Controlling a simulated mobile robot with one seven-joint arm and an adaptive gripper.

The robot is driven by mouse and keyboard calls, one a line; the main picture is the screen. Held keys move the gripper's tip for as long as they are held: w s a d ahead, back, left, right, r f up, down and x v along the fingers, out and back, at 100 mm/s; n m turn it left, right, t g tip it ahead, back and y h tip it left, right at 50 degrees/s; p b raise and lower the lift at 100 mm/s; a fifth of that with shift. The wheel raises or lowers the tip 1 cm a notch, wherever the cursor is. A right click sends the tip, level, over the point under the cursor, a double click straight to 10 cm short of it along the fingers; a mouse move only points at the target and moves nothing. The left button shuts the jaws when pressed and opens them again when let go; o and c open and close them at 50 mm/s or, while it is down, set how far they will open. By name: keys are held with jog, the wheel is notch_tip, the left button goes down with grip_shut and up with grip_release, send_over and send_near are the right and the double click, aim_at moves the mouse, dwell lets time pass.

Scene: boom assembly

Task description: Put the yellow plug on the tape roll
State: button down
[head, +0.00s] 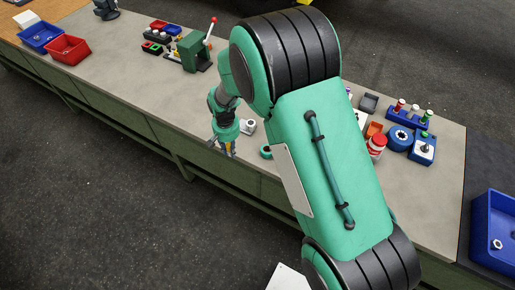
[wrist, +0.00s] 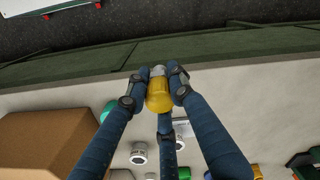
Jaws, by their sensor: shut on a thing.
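My gripper (wrist: 160,82) is shut on the yellow plug (wrist: 159,97), which has a grey metal end and sits between the fingertips in the wrist view. In the head view my gripper (head: 227,150) hangs at the front edge of the workbench, with a little yellow showing between the fingers. A blue ring with a pale core (head: 400,138), which looks like a tape roll, lies at the right of the bench. A small green ring (head: 266,152) lies near the front edge, right of my gripper. I cannot tell for sure which ring is the tape roll.
A white and grey fitting (head: 248,127) stands close to my gripper. A red-and-white can (head: 376,146) and a blue block with a knob (head: 422,149) stand near the blue ring. A brown box (wrist: 48,145) shows in the wrist view.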

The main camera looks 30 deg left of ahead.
jog(key=d+r, duration=0.2)
jog(key=d, duration=0.9)
jog(key=d+r+m+p, duration=0.1)
jog(key=d, duration=1)
jog(key=shift+s+d+r, duration=0.15)
jog(key=shift+s+r, duration=0.25)
jog(key=shift+s, duration=0.05)
send_over(267, 149)
jog(key=shift+w+f, duration=0.1)
jog(key=shift+f, duration=0.65)
jog(key=shift+f, duration=1.75)
jog(key=shift+f, duration=0.2)
